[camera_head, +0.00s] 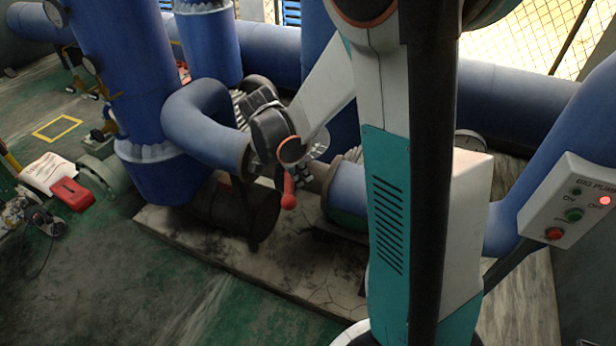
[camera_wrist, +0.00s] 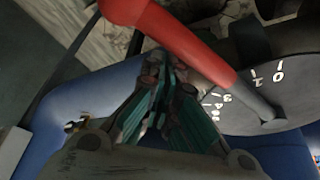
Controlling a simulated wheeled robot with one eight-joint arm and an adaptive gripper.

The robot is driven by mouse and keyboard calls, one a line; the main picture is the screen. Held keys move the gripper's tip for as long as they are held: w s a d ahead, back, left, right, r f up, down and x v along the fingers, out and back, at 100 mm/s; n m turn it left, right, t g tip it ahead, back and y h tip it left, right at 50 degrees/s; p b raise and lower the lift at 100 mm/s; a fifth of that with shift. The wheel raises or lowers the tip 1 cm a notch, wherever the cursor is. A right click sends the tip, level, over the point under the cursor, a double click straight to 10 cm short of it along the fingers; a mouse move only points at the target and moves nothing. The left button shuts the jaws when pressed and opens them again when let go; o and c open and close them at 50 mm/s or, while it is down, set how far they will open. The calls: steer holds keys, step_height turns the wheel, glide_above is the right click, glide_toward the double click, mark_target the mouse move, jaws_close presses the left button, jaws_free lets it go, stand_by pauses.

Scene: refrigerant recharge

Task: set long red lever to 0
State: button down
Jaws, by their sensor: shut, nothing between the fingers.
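The long red lever (camera_wrist: 180,42) runs from the upper left of the wrist view down to a grey shank that ends at a hub on the dial (camera_wrist: 305,95). The shank crosses the dial between the mark that looks like 2 and the higher numbers; the 0 lies to its right. My gripper (camera_wrist: 158,68) is shut and empty, its fingers below and beside the red lever. I cannot tell whether they touch it. In the head view the red lever's handle (camera_head: 289,190) hangs down below my wrist.
Blue pipes (camera_head: 210,120) stand close around the lever. A control box (camera_head: 570,205) with a lit red lamp is at the right. A red box (camera_head: 70,194) lies on the floor at left. The green floor (camera_head: 150,290) in front of the concrete plinth is clear.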

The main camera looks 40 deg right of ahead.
steer(key=w+a+b, duration=0.1)
steer(key=w+a, duration=0.5)
steer(key=a, duration=0.2)
steer(key=shift+w+a, duration=0.15)
steer(key=shift+w, duration=0.2)
